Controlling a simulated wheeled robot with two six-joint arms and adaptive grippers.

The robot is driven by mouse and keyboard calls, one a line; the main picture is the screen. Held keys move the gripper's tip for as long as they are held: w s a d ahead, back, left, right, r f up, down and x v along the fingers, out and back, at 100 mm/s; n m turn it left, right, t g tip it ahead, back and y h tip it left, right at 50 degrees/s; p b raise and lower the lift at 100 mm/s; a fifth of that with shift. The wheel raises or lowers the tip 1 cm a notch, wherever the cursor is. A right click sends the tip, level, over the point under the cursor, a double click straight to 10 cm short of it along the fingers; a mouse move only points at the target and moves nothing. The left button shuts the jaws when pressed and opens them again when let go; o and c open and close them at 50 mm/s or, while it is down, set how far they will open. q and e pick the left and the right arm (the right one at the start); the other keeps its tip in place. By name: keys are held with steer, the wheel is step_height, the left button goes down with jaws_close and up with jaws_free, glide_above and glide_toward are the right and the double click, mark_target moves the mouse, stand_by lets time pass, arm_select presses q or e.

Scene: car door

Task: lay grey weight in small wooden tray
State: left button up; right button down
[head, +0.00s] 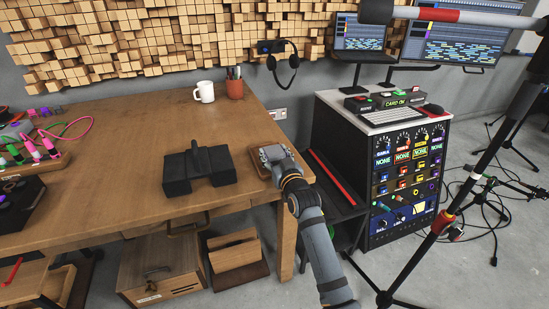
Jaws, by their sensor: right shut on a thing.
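My right gripper (275,155) reaches in from the lower right to the table's right edge and points down. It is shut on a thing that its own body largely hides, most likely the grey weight. A small wooden tray (257,165) lies under and beside this gripper at the table's right end; only its left rim shows clearly. I cannot tell whether the held thing touches the tray. My left gripper is not in view.
A dark blocky stand (203,176) stands left of the tray on the wooden table (120,150). A white mug (205,92) and a pen cup (235,86) stand farther back. A rack unit (390,165) stands to the right. The table's middle is clear.

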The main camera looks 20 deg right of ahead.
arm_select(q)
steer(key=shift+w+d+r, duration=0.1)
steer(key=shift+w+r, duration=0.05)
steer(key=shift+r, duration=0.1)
arm_select(e)
steer(key=shift+f, duration=0.1)
steer(key=shift+c, duration=2.2)
jaws_free()
steer(key=shift+f, duration=0.15)
steer(key=shift+s+r, duration=0.15)
steer(key=shift+r, duration=0.05)
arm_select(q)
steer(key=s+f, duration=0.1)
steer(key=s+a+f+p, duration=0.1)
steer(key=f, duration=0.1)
arm_select(e)
steer(key=s, duration=1.1)
steer(key=shift+s+d, duration=0.2)
steer(key=shift+s, duration=0.15)
